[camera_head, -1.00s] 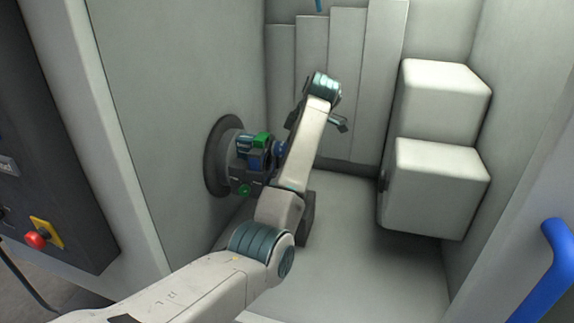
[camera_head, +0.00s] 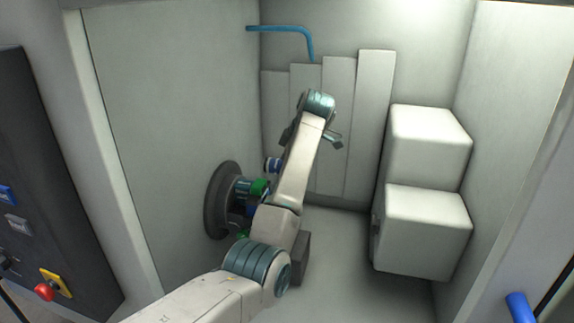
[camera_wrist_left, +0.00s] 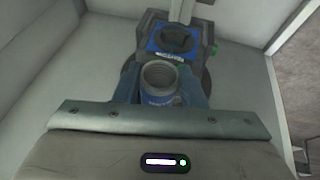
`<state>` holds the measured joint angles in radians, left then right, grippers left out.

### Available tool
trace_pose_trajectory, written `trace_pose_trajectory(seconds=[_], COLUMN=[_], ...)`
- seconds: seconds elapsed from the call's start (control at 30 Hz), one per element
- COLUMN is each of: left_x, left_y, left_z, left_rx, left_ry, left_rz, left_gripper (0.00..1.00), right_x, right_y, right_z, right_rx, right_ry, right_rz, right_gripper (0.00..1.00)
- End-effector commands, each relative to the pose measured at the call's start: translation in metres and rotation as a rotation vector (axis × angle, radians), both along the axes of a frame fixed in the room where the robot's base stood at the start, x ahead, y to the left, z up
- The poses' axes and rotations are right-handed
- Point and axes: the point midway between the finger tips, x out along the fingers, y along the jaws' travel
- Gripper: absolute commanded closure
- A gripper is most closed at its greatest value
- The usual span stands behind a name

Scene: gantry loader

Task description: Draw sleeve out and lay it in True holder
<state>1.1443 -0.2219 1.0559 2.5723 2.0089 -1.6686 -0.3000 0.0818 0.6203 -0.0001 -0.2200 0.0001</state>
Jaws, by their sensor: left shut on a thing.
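My left gripper (camera_wrist_left: 162,94) is shut on the sleeve (camera_wrist_left: 160,76), a short grey ringed tube with a blue band, its open end showing in the left wrist view. Beyond it is a dark holder unit with blue edging (camera_wrist_left: 178,40), with a dark hollow, green knobs and a label too small to read. In the head view, the round fixture (camera_head: 221,200) with green and blue parts is on the left wall, partly behind my left arm. A small blue piece (camera_head: 272,164), apparently the sleeve, shows above and right of the fixture.
Two white boxy housings (camera_head: 428,185) stand at the right of the bay. A blue pipe (camera_head: 280,29) bends over upright grey panels (camera_head: 340,120) at the back. A control panel with a red button (camera_head: 44,290) is outside left. The floor before the housings is clear.

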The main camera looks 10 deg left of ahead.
Motion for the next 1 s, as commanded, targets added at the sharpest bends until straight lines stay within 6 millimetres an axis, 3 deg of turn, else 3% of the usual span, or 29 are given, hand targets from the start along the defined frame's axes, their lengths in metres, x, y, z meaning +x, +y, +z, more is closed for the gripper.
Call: trace_pose_trajectory(seconds=[0.57,1.0], left_x=[-0.001,-0.001], left_y=[-0.022,-0.024], left_z=[0.005,0.008], left_rx=[0.0,0.0], left_ry=[-0.001,-0.001], left_rz=[0.0,0.0], left_gripper=[0.92,0.92], right_x=[0.0,0.0], right_y=[0.002,0.003], right_z=[0.01,0.013], right_rx=[0.002,0.004], right_ry=[0.0,0.0], right_rz=[-0.001,-0.001], right_gripper=[1.0,1.0])
